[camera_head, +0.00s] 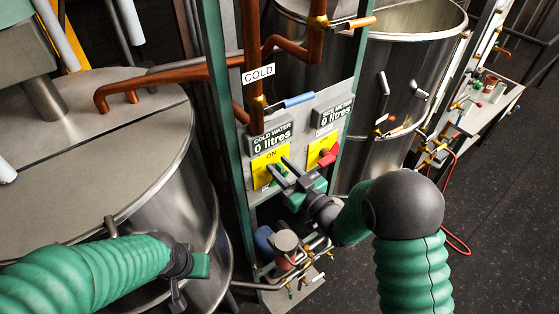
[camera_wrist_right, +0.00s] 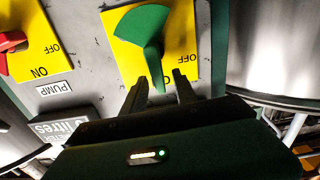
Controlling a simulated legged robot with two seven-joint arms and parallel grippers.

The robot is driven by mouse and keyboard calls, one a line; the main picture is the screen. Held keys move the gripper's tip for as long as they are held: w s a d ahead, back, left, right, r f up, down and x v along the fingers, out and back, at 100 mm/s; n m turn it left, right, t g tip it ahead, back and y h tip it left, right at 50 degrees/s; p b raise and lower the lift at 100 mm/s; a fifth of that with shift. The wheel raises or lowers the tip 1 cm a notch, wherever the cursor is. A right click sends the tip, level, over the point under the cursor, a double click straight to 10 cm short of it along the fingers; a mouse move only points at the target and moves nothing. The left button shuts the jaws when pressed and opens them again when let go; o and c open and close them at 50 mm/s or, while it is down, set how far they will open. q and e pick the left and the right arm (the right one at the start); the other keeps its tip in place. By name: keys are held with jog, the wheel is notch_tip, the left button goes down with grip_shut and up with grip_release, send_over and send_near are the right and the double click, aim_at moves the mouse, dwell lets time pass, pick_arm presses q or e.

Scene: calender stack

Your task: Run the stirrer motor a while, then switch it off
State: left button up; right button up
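The green rotary switch (camera_wrist_right: 145,25) sits on a yellow plate (camera_wrist_right: 187,30) with OFF and a partly hidden second word. In the wrist view its narrow lever points down between my fingers. In the head view its yellow plate (camera_head: 262,163) reads ON at the top, and my gripper mostly hides the switch. My right gripper (camera_wrist_right: 160,85) is open, with one finger on each side of the lever tip and small gaps showing. It also shows in the head view (camera_head: 280,170). My left gripper (camera_head: 183,280) hangs over the left vessel's side, away from the panel; its opening is unclear.
A red switch (camera_head: 328,157), labelled PUMP in the wrist view, is close beside the green one. Above are two litre displays (camera_head: 270,137) and a blue-handled valve (camera_head: 299,100). Steel vessels stand left (camera_head: 160,150) and right (camera_head: 400,80). A pump (camera_head: 285,243) sits below.

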jog(key=shift+w+a, duration=0.25)
